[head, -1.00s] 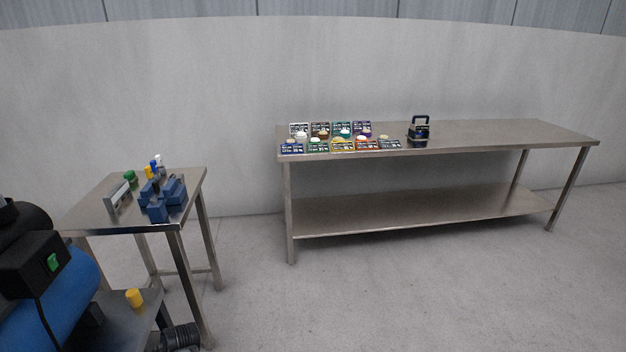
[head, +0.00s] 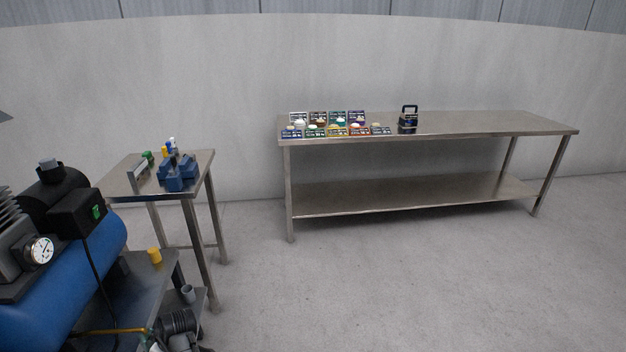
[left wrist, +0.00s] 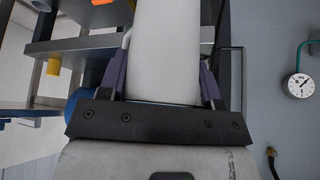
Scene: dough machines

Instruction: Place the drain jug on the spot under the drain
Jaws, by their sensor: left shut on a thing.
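My left gripper (left wrist: 163,76) shows in the left wrist view, shut on a smooth white, round-sided body that appears to be the drain jug (left wrist: 164,42). The jug's far end runs out of the top of that view. In the head view neither the jug nor either gripper can be made out. A blue compressor tank (head: 70,275) with a black motor stands at the left of the head view. Its drain and the spot under it cannot be made out. A small blue part of what may be the tank shows beside the left finger in the wrist view.
A steel table (head: 150,190) with blue blocks stands behind. A long bench (head: 480,125) is at the back. The floor on the right is clear.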

